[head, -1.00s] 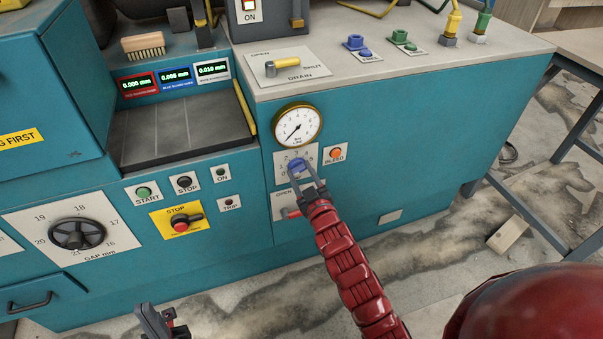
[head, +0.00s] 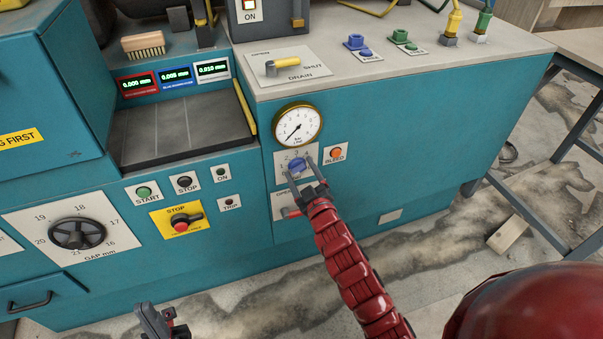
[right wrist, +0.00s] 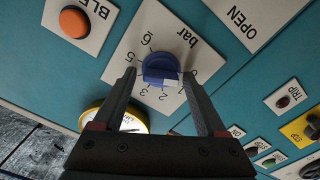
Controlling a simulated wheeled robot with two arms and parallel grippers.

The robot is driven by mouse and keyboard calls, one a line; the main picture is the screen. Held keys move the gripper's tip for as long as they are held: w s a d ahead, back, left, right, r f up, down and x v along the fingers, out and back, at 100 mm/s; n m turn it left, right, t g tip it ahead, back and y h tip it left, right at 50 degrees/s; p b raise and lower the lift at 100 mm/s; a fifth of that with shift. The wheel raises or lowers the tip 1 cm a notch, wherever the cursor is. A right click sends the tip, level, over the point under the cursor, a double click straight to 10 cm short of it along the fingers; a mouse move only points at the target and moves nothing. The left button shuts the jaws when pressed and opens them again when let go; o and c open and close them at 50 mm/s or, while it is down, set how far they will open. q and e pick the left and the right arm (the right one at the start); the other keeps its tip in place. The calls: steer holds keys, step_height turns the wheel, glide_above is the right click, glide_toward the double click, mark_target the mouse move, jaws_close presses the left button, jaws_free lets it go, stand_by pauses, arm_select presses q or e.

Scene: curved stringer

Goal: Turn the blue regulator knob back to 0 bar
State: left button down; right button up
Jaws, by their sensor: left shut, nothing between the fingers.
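The blue regulator knob (head: 297,165) sits on a white numbered plate below the round gauge; it also shows in the right wrist view (right wrist: 159,69). My right gripper (head: 299,166) is open at the knob. In the right wrist view its fingers (right wrist: 158,76) stand on either side of the knob, with small gaps visible. The knob's exact setting is hard to read, and the right finger partly covers the scale. The brass-rimmed gauge (head: 298,127) has its needle pointing to the lower left. My left gripper (head: 160,321) is shut and empty, low in front of the machine.
An orange bleed button (head: 336,153) is close to the right of the knob. A red-handled lever (head: 291,212) lies just below, partly behind my right gripper. The yellow drain lever (head: 283,64) is on the top surface. The floor in front is mostly clear.

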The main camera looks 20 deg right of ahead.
steer(key=shift+o, duration=0.2)
steer(key=shift+s+f, duration=0.1)
steer(key=shift+s, duration=0.2)
steer(key=s+p, duration=0.2)
steer(key=s, duration=1.5)
steer(key=shift+d+p, duration=0.3)
steer(key=shift+m, duration=0.4)
steer(key=w+p, duration=0.3)
steer(key=w, duration=0.2)
steer(key=w+p, duration=0.3)
steer(key=w, duration=0.3)
steer(key=w+a+p, duration=0.1)
steer(key=w+p, duration=0.3)
steer(key=w, duration=0.2)
steer(key=shift+w+r, duration=0.1)
steer(key=shift+r, duration=0.1)
